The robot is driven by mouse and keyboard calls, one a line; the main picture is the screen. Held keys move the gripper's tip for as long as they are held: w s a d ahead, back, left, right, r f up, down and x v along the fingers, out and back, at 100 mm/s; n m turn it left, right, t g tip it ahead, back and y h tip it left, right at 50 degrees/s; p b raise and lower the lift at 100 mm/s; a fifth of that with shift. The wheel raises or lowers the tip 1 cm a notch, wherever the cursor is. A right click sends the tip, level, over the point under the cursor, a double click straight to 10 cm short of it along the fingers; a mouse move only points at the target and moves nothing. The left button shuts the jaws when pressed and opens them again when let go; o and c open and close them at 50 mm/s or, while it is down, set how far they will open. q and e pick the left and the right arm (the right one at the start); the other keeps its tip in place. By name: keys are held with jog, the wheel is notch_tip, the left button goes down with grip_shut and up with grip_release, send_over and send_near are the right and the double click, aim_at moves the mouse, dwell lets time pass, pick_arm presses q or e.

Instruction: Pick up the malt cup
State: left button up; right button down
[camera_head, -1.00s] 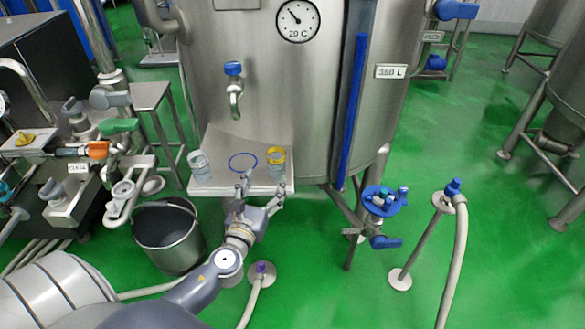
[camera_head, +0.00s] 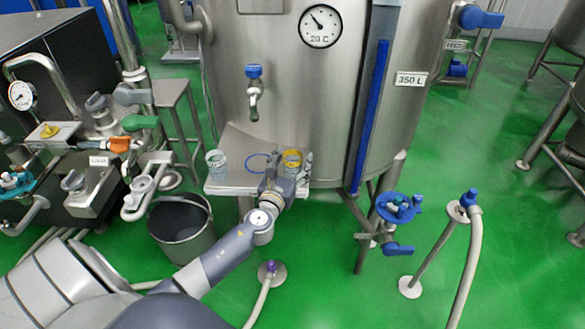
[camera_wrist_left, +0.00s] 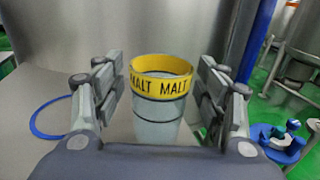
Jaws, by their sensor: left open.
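The malt cup (camera_head: 292,160) is a clear cup with a yellow band, standing on the small steel shelf (camera_head: 226,187) in front of the tank. In the left wrist view the malt cup (camera_wrist_left: 160,105) stands upright, and its yellow band reads MALT. My left gripper (camera_head: 290,163) is at the cup. In the left wrist view my left gripper (camera_wrist_left: 161,88) is open, with one finger on each side of the cup and a gap visible on both sides. The lower part of the cup is hidden by the gripper. My right gripper is not in view.
Another clear cup (camera_head: 216,165) stands at the shelf's left end. A blue ring (camera_head: 258,162) marks the shelf between the cups. A blue tap (camera_head: 254,78) juts from the tank above. A blue valve (camera_head: 397,207) is to the right, and a bucket (camera_head: 182,228) is below left.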

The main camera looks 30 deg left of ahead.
pick_arm(q)
jog(key=c, duration=1.2)
